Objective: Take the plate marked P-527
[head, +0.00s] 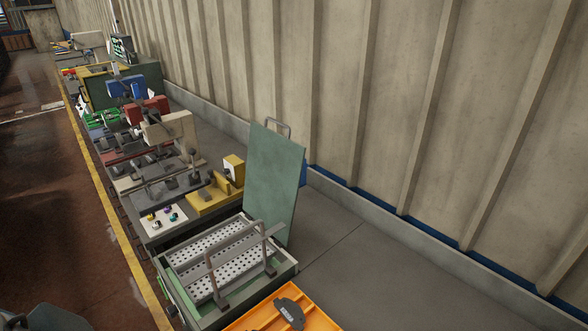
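No marking P-527 can be read at this size. A dark grey plate-like piece (290,311) with a small pale mark lies in the orange tray (322,318) at the bottom edge of the head view. I cannot tell what its mark says. The tray is cut off by the bottom edge. Neither of my grippers can be made out.
A green-grey box (212,318) with its lid (273,180) raised holds perforated metal racks (225,245) with handles. Beyond it, a row of coloured machines and fixtures (150,150) runs along the wall. Bare grey surface (355,255) lies right of the box. A yellow line (112,235) edges the floor.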

